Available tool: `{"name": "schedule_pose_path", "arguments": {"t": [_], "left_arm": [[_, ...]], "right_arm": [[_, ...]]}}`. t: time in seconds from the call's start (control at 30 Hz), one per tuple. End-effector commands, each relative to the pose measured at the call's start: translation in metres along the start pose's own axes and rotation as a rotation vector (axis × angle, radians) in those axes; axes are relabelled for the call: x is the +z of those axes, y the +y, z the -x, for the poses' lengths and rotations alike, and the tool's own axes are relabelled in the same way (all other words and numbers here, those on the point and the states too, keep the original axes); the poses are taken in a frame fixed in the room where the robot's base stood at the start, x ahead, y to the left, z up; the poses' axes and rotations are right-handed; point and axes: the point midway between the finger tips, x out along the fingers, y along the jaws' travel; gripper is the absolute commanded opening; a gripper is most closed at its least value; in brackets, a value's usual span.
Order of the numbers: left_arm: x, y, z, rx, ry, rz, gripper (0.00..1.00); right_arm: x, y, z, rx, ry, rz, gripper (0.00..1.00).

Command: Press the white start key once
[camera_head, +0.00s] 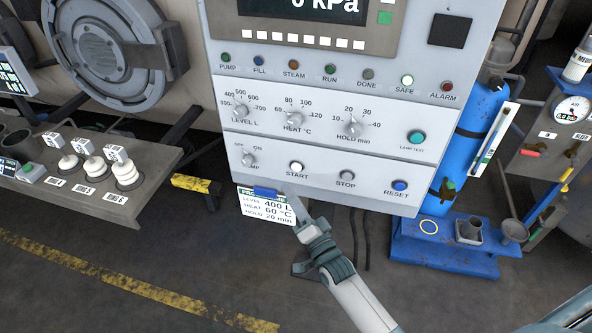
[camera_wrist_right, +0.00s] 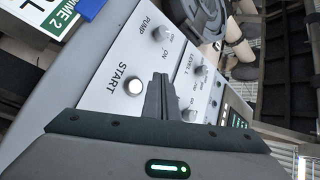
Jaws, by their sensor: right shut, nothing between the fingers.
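The white start key (camera_head: 296,167) is a round button on the lower row of the grey control panel (camera_head: 270,178), above the printed word START. It also shows in the right wrist view as a pale round button (camera_wrist_right: 134,88), just left of the fingers. My right gripper (camera_head: 291,190) is shut and empty, its tip just below the START label in the head view. In the right wrist view the closed fingers (camera_wrist_right: 159,85) point up beside the key. I cannot tell whether they touch the panel. My left gripper is not in view.
The stop key (camera_head: 347,175) and blue reset key (camera_head: 399,186) sit to the right, the pump switch (camera_head: 248,159) to the left. A recipe card (camera_head: 265,208) hangs below the panel. A blue cylinder (camera_head: 470,140) stands at right.

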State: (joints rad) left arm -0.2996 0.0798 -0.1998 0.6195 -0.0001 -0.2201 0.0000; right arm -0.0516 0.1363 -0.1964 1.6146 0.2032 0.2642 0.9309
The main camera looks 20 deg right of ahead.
Motion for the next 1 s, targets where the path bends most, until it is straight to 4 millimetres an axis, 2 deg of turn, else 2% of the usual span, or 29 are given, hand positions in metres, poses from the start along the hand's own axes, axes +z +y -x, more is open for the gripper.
{"name": "schedule_pose_path", "arguments": {"t": [0.2, 0.47, 1.0], "left_arm": [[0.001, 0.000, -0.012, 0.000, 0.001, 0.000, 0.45], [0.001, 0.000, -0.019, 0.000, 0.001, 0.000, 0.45], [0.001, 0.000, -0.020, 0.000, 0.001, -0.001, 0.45]], "right_arm": [[-0.013, 0.016, -0.018, 0.000, 0.000, 0.002, 0.00], [-0.024, 0.026, -0.034, 0.000, -0.001, 0.001, 0.00], [-0.027, 0.028, -0.037, 0.001, -0.001, -0.001, 0.00]]}}
